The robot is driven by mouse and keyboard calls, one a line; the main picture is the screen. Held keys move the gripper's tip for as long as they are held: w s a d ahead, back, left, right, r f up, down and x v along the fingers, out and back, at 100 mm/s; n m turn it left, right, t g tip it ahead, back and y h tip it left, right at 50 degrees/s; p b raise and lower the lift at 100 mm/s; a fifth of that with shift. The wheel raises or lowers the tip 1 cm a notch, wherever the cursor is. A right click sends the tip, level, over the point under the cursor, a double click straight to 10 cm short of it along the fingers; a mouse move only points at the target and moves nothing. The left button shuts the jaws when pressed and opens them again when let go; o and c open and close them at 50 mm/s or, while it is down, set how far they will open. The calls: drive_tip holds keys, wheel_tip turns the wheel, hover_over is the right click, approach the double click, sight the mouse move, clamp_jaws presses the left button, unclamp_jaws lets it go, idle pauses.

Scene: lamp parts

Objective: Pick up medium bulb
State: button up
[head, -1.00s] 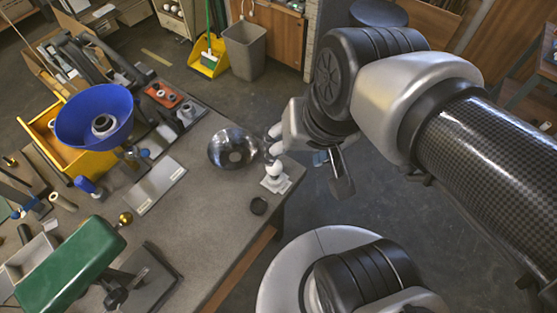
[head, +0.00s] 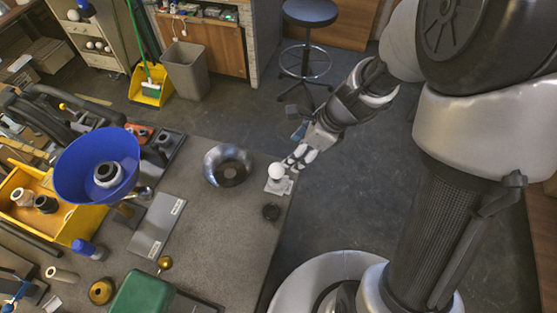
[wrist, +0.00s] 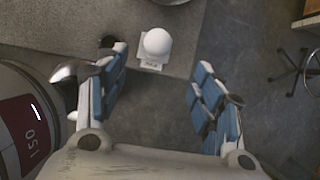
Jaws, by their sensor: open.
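A white round bulb (head: 276,170) stands on a small pale labelled plate (head: 278,187) near the right edge of the workbench. The bulb also shows in the wrist view (wrist: 157,42), above and between the fingers, with its plate (wrist: 152,64) under it. My gripper (head: 295,160) is at the bench's right edge, just up and right of the bulb in the head view. In the wrist view my gripper (wrist: 160,85) is open, its blue-padded fingers wide apart with nothing between the tips. In the head view I cannot tell whether a finger touches the bulb.
A metal reflector bowl (head: 213,158) lies left of the bulb, and a dark round cap (head: 271,212) lies in front. A blue shade (head: 68,165), a yellow bin (head: 85,222) and a green box-shaped part (head: 150,293) are farther left.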

sight(280, 168)
drive_tip(key=b+x, duration=0.3)
drive_tip(key=x, duration=0.6)
drive_tip(key=shift+f+b, duration=0.1)
drive_tip(key=shift+b, duration=0.3)
drive_tip(key=shift+b+x, duration=1.65)
drive_tip(key=shift+x, duration=1)
drive_tip(key=shift+s, duration=0.1)
drive_tip(key=c, duration=1)
